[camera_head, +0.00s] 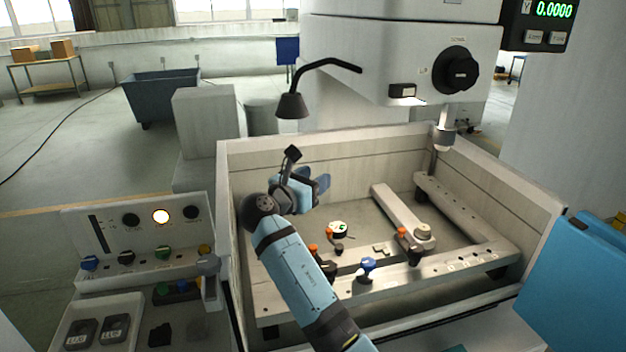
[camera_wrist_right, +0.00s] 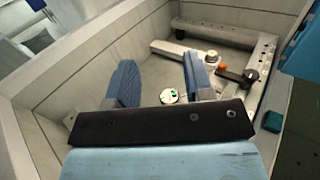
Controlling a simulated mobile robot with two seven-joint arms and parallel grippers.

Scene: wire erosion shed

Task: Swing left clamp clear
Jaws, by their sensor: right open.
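The left clamp (camera_head: 325,264), dark with an orange tip, sits on the front rail (camera_head: 440,268) inside the tank, partly hidden behind my right arm in the head view. I cannot make it out in the right wrist view. A second clamp (camera_head: 409,244), also dark and orange, is farther right; a black lever with an orange end shows in the wrist view (camera_wrist_right: 236,76). My right gripper (camera_head: 318,186) is open and empty above the tank's left part. Its blue fingers (camera_wrist_right: 161,82) stand apart in the wrist view. My left gripper is out of view.
A white disc with a green spot (camera_head: 338,228) lies low in the tank. A blue knob (camera_head: 368,264) stands on the front rail. Tank walls (camera_head: 270,160) surround the space. A lamp (camera_head: 292,105) and machine head (camera_head: 400,60) hang above; a control panel (camera_head: 140,237) is left.

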